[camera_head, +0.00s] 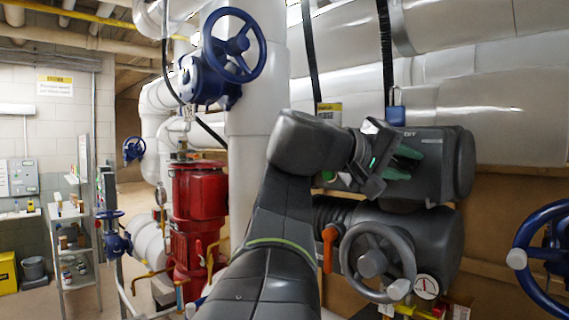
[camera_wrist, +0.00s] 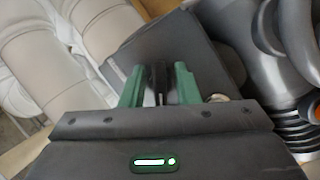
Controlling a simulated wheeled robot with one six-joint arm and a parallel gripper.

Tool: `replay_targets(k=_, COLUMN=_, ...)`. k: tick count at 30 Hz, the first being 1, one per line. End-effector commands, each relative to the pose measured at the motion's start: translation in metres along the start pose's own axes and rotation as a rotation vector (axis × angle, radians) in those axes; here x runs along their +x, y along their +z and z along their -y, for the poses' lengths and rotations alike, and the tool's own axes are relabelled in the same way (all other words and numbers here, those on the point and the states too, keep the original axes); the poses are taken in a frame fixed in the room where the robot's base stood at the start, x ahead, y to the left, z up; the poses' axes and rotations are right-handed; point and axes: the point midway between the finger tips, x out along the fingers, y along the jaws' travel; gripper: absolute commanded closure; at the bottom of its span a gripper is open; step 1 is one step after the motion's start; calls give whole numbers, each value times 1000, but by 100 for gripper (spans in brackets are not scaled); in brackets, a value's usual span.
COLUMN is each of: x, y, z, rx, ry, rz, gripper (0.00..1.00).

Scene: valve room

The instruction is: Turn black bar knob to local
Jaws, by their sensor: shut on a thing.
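The black bar knob (camera_wrist: 157,84) shows in the wrist view between the two green fingers of my gripper (camera_wrist: 158,88), which is shut on it. The knob sits on the face of a dark grey actuator box, and its label is not readable there. In the head view my gripper (camera_head: 404,162) is at the front of the dark actuator housing (camera_head: 455,160), and my wrist hides the knob. The local mark cannot be made out.
A grey handwheel (camera_head: 378,262) and an orange lever (camera_head: 329,248) are just below my gripper. A blue padlock (camera_head: 396,112) hangs above the housing. A blue handwheel (camera_head: 545,255) stands at right. White pipes (camera_head: 490,110) run behind.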

Motion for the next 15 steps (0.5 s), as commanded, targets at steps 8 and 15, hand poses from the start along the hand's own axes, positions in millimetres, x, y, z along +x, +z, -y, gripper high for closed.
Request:
replay_targets(k=8, x=0, y=-1, z=-1, rx=1, ry=0, rz=-2, gripper=67)
replay_targets(k=15, x=0, y=0, z=0, rx=1, ry=0, rz=-1, gripper=67)
